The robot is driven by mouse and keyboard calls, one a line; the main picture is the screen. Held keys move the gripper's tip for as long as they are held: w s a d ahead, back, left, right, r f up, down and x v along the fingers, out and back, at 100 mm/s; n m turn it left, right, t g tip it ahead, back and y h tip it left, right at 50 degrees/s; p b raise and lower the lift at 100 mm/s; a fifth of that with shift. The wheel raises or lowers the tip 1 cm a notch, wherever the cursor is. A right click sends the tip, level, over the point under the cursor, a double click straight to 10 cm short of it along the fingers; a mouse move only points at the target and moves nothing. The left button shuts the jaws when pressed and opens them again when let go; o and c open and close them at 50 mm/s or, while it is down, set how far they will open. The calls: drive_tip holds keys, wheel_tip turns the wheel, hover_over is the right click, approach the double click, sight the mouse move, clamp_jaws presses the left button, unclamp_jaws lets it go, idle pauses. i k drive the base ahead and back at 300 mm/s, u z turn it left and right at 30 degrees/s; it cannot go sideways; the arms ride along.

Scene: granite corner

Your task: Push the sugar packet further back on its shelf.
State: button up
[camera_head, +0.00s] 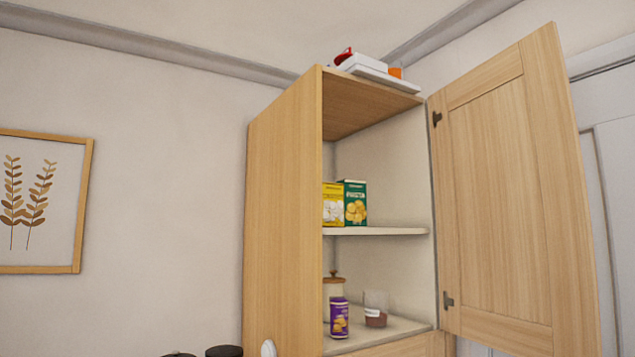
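Two upright packets stand side by side on the upper shelf (380,231) of the open wooden cabinet. The left one is a yellow packet (333,205) with a pale picture, partly cut off by the cabinet's side wall. The right one is a green packet (355,203) with yellow round shapes on its front. The print is too small to read, so I cannot tell for sure which is the sugar packet. Both stand towards the left of the shelf, with bare shelf to their right. My gripper is not in view.
The cabinet door (515,200) stands wide open to the right. A purple can (339,318), a lidded jar (332,288) and a glass (375,308) with brown contents stand on the lower shelf. Flat items (375,72) lie on the cabinet top. Dark round shapes (224,351) show at the bottom edge.

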sight(332, 200)
drive_tip(key=u, duration=0.5)
drive_tip(key=k, duration=0.6)
drive_tip(key=u, duration=0.75)
drive_tip(key=i, duration=1.6)
drive_tip(key=z, duration=0.65)
